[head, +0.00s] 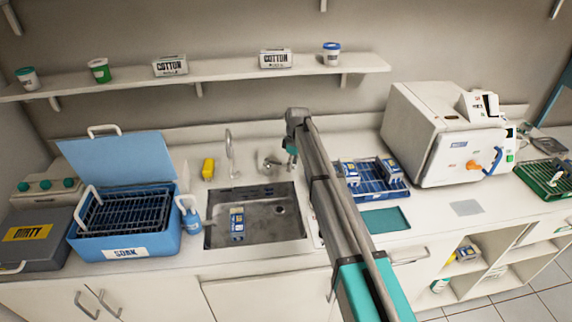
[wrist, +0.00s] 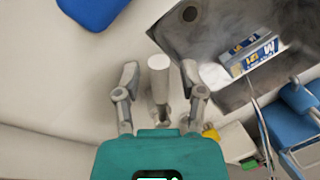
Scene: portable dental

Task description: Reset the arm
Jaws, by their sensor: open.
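My arm reaches from the lower right of the head view over the counter. My gripper (head: 291,150) hangs near the back right corner of the sink, and its fingers are small and partly hidden there. In the wrist view my gripper (wrist: 160,75) is open, its two fingers wide apart. A pale cylindrical fitting (wrist: 158,85) shows between the fingers. I see nothing held.
The sink (head: 275,233) holds a blue-and-white pack (head: 237,224). The blue SOAK tub (head: 150,240) has its lid raised at left, beside a blue bottle (head: 191,215). A blue rack (head: 365,187) and white machine (head: 440,135) stand right. A shelf (head: 220,77) runs above.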

